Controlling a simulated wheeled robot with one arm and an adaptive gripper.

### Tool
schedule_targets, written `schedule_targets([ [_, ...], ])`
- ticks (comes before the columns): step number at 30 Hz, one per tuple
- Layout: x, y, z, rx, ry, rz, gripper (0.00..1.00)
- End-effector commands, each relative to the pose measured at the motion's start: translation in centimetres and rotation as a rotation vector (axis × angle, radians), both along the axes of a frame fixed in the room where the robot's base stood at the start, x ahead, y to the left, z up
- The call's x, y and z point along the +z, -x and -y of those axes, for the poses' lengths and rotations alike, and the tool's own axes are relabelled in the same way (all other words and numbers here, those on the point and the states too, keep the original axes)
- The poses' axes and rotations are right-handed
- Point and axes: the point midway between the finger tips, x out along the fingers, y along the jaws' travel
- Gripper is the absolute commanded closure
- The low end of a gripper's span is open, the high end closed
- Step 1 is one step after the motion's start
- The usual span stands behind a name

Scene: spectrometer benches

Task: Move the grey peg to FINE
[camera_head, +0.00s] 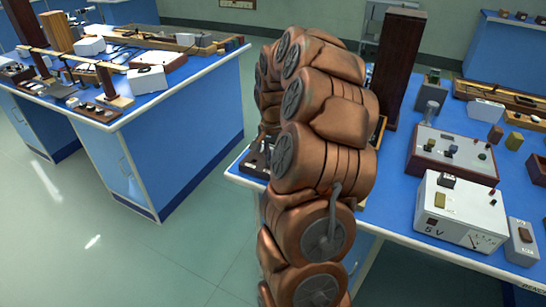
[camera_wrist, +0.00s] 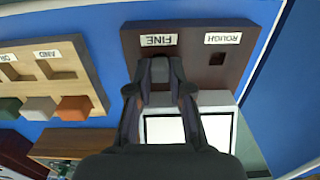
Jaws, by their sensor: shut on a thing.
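In the wrist view a dark brown block (camera_wrist: 195,75) carries two white labels, FINE (camera_wrist: 158,40) and ROUGH (camera_wrist: 222,38), which read upside down. Below ROUGH is an empty square hole (camera_wrist: 217,58). My gripper (camera_wrist: 160,78) is shut on the grey peg (camera_wrist: 160,68), just below the FINE label. The peg and fingers cover the spot where a FINE hole would be. I cannot tell whether the peg is in a hole or above it. In the head view my arm hides the gripper and peg.
A wooden holder (camera_wrist: 62,62) with an AND label and coloured blocks stands left in the wrist view. In the head view a tall dark post (camera_head: 400,65) and a white 5 V meter box (camera_head: 460,215) stand on the blue bench.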

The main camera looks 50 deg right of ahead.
Motion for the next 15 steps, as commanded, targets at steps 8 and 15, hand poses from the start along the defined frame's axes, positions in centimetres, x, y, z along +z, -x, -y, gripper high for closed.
schedule_targets([
  [8, -0.10, -0.01, 0.01, 0.000, 0.001, 0.000, 1.00],
  [15, -0.10, -0.02, 0.01, 0.000, 0.001, 0.000, 0.60],
])
